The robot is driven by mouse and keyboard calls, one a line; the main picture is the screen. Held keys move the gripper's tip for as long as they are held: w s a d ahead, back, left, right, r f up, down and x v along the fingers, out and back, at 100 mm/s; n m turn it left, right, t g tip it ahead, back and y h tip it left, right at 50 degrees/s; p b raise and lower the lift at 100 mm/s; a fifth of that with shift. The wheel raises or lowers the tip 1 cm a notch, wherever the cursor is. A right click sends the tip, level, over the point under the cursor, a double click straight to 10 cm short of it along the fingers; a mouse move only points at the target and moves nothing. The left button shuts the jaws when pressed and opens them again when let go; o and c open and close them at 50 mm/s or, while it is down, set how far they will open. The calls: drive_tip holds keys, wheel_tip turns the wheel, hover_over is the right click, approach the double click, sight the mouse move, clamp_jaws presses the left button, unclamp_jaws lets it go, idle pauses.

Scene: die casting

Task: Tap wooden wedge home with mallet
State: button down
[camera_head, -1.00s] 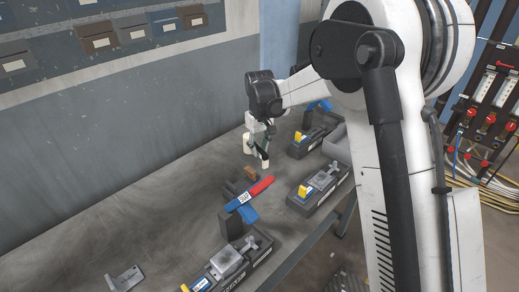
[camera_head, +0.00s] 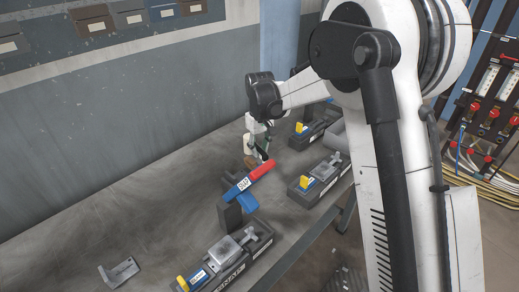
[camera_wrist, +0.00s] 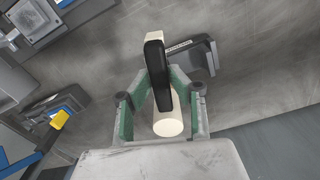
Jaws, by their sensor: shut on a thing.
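My gripper (camera_wrist: 160,90) is shut on the black handle (camera_wrist: 158,75) of a mallet with a white cylindrical head (camera_wrist: 168,124). The head's two ends show past the handle in the wrist view. In the head view my gripper (camera_head: 259,143) hangs above the bench, with the white mallet head (camera_head: 248,143) beside it. A small brown block (camera_head: 249,161), likely the wooden wedge, lies just below the mallet, close to a red-and-blue labelled bar (camera_head: 262,171). Whether mallet and block touch cannot be told. I cannot make out the block in the wrist view.
Dark clamp fixtures with yellow tabs stand along the right side of the bench (camera_head: 318,182) and at the front (camera_head: 225,262). A grey angled bracket (camera_head: 118,272) lies front left. A dark labelled angled part (camera_wrist: 195,55) shows beyond the mallet.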

wheel_tip(320, 180, down, 5)
drive_tip(key=b, duration=0.4)
drive_tip(key=shift+f, duration=0.15)
drive_tip(key=shift+r+p, duration=0.85)
drive_tip(key=shift+r, duration=1.4)
